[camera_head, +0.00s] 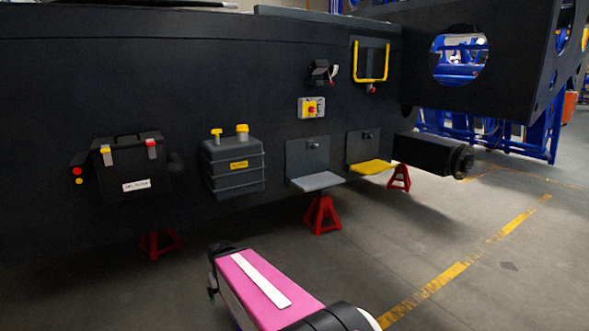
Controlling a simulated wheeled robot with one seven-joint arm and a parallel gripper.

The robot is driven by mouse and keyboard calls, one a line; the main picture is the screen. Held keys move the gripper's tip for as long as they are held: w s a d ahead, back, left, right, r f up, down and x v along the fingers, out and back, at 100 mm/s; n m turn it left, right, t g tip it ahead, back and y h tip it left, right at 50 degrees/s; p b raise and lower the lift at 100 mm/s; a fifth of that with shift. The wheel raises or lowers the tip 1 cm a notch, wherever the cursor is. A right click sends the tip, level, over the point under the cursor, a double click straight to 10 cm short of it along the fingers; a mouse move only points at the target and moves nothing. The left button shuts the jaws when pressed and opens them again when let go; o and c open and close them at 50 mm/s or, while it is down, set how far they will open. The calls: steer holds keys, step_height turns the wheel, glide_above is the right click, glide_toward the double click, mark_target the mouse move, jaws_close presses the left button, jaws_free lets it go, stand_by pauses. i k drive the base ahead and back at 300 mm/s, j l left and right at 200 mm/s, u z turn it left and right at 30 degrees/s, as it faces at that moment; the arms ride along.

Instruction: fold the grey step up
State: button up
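The grey step (318,182) is folded down and juts out from the lower part of the dark chassis wall. Its upright grey back plate (302,160) is fixed to the wall above it, with a small dark knob-like fitting near the top. Nothing touches the step. A pink and black link of my arm shows at the bottom centre, below and left of the step and apart from it.
A yellow step (376,168) is folded down just to the right. A grey tank (233,170) and a black toolbox (131,172) hang at left. Red stands (322,214) are under the chassis. A black cylinder (430,155) sticks out at right. The floor in front is open.

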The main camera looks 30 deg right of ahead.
mark_target(318, 182)
steer(key=l+u, duration=0.1)
steer(key=l, duration=0.65)
steer(key=l+u, duration=0.1)
steer(key=l, duration=0.65)
steer(key=l+u, duration=0.1)
steer(key=l, duration=0.7)
steer(key=l+u, duration=0.1)
steer(key=l, duration=0.65)
steer(key=k+l+u, duration=0.1)
steer(key=l, duration=0.65)
steer(key=k+l+u, duration=0.1)
steer(key=l, duration=0.65)
